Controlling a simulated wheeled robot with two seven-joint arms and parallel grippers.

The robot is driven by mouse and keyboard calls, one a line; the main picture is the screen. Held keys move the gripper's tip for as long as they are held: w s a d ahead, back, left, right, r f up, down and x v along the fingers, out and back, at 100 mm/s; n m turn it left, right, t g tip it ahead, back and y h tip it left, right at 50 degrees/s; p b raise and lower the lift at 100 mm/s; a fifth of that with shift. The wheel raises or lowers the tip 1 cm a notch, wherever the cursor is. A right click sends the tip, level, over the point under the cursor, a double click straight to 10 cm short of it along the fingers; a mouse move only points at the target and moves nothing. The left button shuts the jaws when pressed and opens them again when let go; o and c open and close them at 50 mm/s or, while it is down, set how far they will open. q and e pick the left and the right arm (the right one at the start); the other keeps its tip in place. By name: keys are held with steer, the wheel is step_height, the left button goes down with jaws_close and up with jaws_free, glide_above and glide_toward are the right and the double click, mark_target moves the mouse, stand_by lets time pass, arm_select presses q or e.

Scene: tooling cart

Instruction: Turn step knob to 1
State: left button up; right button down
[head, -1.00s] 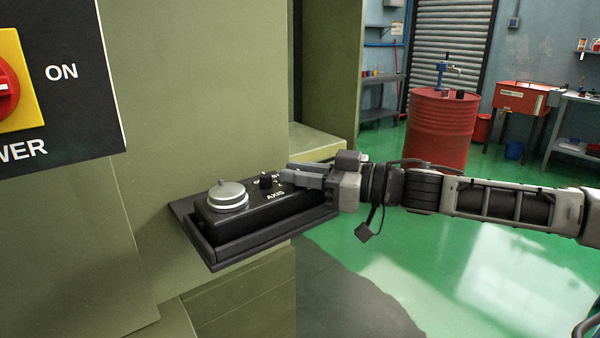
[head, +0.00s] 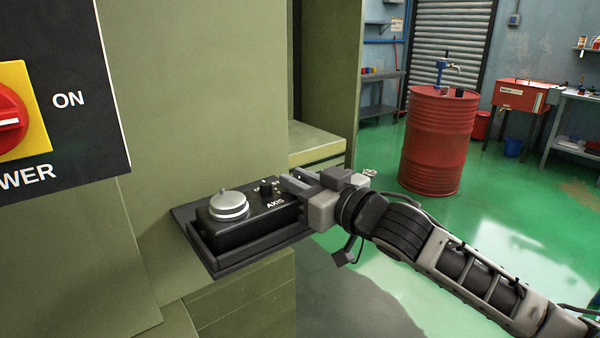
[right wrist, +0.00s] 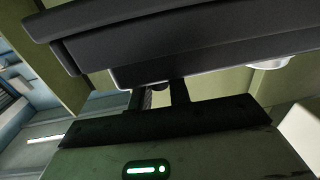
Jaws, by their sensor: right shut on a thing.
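The black control box (head: 238,229) sits on a dark tray on the green cabinet. On its top are a silver dial (head: 229,205) at the left and a small black knob (head: 266,188) with the word AXIS below it. My right gripper (head: 291,183) reaches in from the right over the box's right end, beside the AXIS knob. It is shut on the step knob, which the fingers hide in the head view. In the right wrist view a small dark round part (right wrist: 160,87) shows between the two fingers, under the box's edge. The step knob's setting cannot be read. My left gripper is not in view.
A red power switch (head: 10,122) on a yellow plate is on the cabinet at the left. A cabinet ledge (head: 318,143) is behind the gripper. A red drum (head: 436,145) stands farther back on the open green floor.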

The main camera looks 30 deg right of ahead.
steer(key=shift+a+r+m+h+p, duration=0.1)
steer(key=shift+m+h+p, duration=0.2)
steer(key=shift+m+h, duration=0.6)
steer(key=m+h, duration=0.1)
steer(key=h, duration=0.1)
steer(key=shift+h, duration=0.3)
steer(key=shift+h+p, duration=0.3)
steer(key=shift+h, duration=0.2)
steer(key=c, duration=1.3)
jaws_free()
steer(key=shift+c, duration=0.2)
